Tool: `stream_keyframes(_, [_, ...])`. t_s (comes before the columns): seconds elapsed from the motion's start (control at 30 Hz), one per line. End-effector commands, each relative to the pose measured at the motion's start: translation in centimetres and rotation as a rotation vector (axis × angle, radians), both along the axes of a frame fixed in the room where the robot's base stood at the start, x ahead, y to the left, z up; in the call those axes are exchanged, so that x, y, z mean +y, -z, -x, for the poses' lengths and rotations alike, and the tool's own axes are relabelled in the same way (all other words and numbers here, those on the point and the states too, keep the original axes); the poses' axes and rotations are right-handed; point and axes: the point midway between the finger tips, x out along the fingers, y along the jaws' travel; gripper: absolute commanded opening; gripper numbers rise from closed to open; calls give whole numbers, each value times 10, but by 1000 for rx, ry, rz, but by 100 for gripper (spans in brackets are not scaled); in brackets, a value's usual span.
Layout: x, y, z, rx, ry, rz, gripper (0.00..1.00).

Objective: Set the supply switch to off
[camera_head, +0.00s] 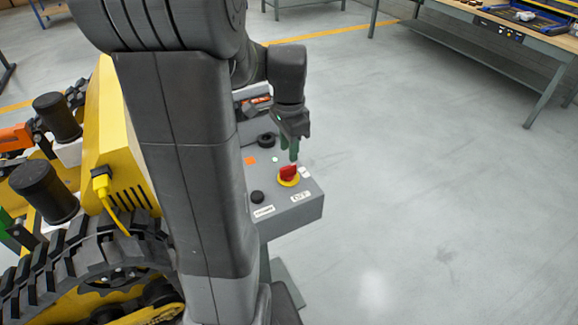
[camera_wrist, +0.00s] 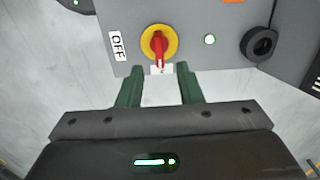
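The supply switch (camera_head: 289,177) is a red handle on a yellow disc on top of a grey box (camera_head: 313,209). In the wrist view the switch (camera_wrist: 158,42) has its red handle pointing down the picture at a small, partly covered white label (camera_wrist: 162,69). The OFF label (camera_wrist: 117,45) lies to the left of the disc, and the handle does not point at it. My gripper (camera_wrist: 160,78) is open, with its two green fingers apart and nothing between them. In the head view my gripper (camera_head: 290,153) hangs just above the switch; contact cannot be told.
A yellow tracked carrier (camera_head: 110,140) stands at left. The floor to the right is clear up to a workbench (camera_head: 545,45).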

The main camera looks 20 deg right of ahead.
Motion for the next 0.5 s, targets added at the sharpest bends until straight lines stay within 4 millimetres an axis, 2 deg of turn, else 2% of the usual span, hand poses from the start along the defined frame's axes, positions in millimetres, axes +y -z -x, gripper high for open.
stream_keyframes(0.03, [0,12,1,4,0,-3,33])
stream_keyframes(0.2, [0,45,1,3,0,-2,33])
stream_keyframes(0.33, [0,61,1,3,0,-2,33])
stream_keyframes(0.5, [0,71,0,0,0,0,33])
